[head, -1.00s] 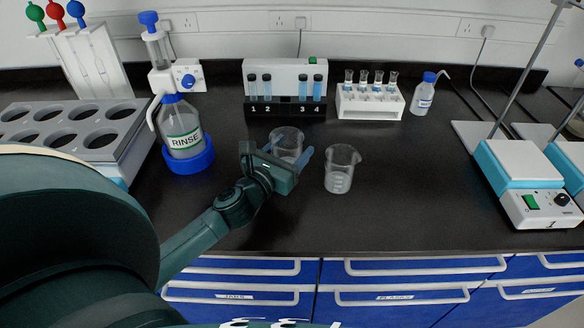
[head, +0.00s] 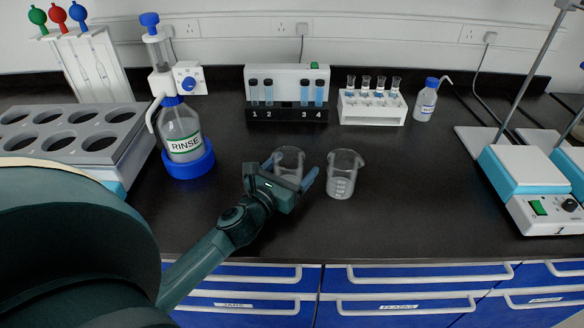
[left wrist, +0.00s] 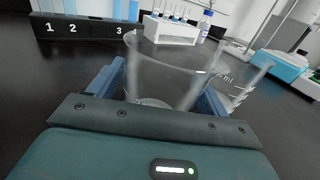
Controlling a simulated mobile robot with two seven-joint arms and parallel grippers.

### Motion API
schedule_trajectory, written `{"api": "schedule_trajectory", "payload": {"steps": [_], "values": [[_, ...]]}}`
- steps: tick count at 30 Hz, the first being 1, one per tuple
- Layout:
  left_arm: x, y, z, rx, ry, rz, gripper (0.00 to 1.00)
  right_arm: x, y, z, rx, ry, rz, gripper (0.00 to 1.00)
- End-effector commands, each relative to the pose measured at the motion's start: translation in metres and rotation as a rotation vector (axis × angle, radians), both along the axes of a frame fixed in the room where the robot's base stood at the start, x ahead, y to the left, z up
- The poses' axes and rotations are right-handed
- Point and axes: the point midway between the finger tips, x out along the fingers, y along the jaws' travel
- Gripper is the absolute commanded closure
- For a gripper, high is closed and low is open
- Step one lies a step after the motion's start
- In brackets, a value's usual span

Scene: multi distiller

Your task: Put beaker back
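A clear glass beaker (head: 289,162) is between the two blue fingers of my left gripper (head: 291,170). In the left wrist view the beaker (left wrist: 165,75) is upright, with one finger against each side, and my left gripper (left wrist: 163,95) looks shut on it. Its base is partly hidden by the gripper in the head view, so I cannot tell whether it touches the bench. A second clear beaker (head: 343,178) with white markings stands on the bench just to the right. It shows behind the held beaker in the left wrist view (left wrist: 238,82). My right gripper is not in view.
The black bench (head: 420,200) is free at front centre. A rinse bottle (head: 182,138) in a blue base stands left, beside a grey holed rack (head: 100,145). Vial holder (head: 286,110) and white tube rack (head: 370,110) stand behind. A hotplate stand (head: 525,180) is at right.

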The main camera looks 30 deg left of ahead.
Motion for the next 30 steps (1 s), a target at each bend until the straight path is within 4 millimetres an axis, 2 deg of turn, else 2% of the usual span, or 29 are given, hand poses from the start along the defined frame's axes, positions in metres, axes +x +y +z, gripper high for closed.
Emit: {"api": "schedule_trajectory", "payload": {"steps": [11,14,24,30], "values": [[-0.002,0.000,0.004,0.000,0.001,0.000,0.18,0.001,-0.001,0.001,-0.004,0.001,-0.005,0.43],[-0.015,0.000,0.001,0.000,0.003,-0.001,0.18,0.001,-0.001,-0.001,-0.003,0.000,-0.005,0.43],[-0.084,0.000,0.000,-0.002,0.004,0.001,0.18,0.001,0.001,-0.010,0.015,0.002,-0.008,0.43],[-0.111,0.000,0.002,-0.001,0.001,0.002,0.18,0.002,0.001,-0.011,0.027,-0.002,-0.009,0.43]]}}
